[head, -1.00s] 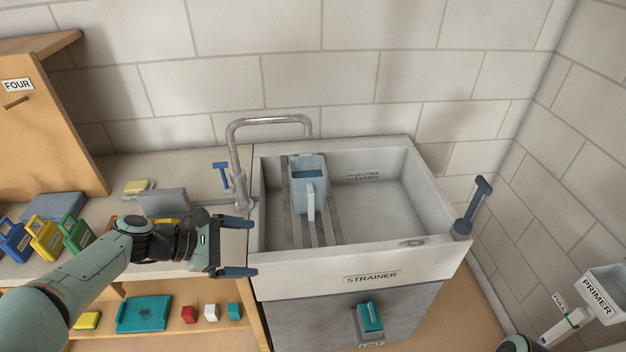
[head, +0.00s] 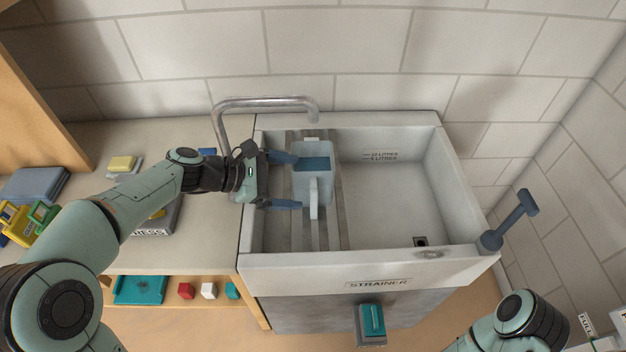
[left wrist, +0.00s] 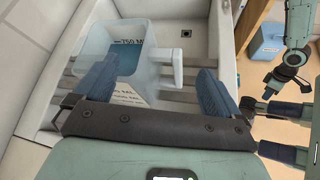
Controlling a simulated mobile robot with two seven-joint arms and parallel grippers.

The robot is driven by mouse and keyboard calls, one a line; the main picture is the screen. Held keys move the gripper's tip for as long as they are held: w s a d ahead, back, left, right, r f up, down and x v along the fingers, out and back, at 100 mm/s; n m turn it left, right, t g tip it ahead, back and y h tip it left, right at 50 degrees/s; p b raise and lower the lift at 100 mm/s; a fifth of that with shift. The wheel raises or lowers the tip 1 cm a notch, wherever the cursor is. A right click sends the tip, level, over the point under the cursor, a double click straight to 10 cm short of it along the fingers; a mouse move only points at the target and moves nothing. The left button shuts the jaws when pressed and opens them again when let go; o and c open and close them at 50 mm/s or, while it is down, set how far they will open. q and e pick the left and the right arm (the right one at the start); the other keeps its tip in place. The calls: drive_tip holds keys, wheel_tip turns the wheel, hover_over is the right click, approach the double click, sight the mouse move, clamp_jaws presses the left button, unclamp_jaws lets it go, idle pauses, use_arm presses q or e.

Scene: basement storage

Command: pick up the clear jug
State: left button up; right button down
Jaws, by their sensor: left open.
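The clear jug (head: 313,187) stands upright on the slats in the left part of the sink, with blue liquid inside and its handle towards the front. My left gripper (head: 297,182) is open at the jug's left side, one finger towards the back and one towards the front. In the left wrist view the jug (left wrist: 125,65) shows beyond and between the spread fingers (left wrist: 158,83), its handle near the right finger. I cannot tell whether the fingers touch it. Part of my right arm shows at the lower right; its jaws are not clear.
The sink (head: 365,262) has a raised rim around the jug. A metal faucet (head: 265,103) arches behind my left gripper. A blue-handled lever (head: 510,220) stands at the sink's right front corner. The sink's right part is clear.

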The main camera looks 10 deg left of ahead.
sight(315, 184)
use_arm(q)
drive_tip(key=x, duration=0.6)
drive_tip(key=shift+d+f, duration=0.2)
drive_tip(key=shift+d, duration=0.3)
